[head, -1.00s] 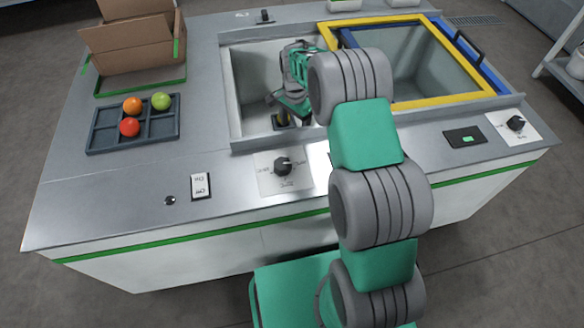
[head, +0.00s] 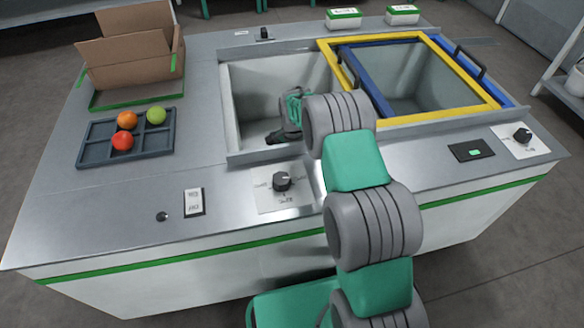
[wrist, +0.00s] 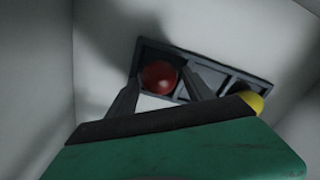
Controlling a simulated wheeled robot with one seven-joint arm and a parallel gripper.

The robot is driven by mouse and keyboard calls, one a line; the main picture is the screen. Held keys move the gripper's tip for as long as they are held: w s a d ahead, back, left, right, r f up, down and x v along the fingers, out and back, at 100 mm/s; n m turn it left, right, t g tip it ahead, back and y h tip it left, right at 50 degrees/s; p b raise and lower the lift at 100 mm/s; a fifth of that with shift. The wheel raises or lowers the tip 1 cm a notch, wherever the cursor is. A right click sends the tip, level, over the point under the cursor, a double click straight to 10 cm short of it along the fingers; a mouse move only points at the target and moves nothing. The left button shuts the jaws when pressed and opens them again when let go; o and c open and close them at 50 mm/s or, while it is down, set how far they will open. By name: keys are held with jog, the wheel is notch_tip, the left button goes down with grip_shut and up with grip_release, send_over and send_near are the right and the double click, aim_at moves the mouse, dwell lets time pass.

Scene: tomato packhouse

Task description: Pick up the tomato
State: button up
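A red tomato (wrist: 159,77) sits in a compartment of a dark divided tray (wrist: 203,73) at the bottom of the basin in the wrist view. A yellow tomato (wrist: 248,102) lies at the tray's right end, partly hidden by my gripper. My gripper (wrist: 161,74) is open, its fingers on either side of the red tomato. I cannot tell whether they touch it. In the head view my gripper (head: 278,138) is low inside the left, open basin (head: 248,92); the tomato there is hidden by my arm.
A second dark tray (head: 95,150) on the worktop holds a red, an orange and a green tomato. A cardboard box (head: 128,60) stands behind it. The basin walls are close around my arm.

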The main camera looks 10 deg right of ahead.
jog(key=c, duration=0.7)
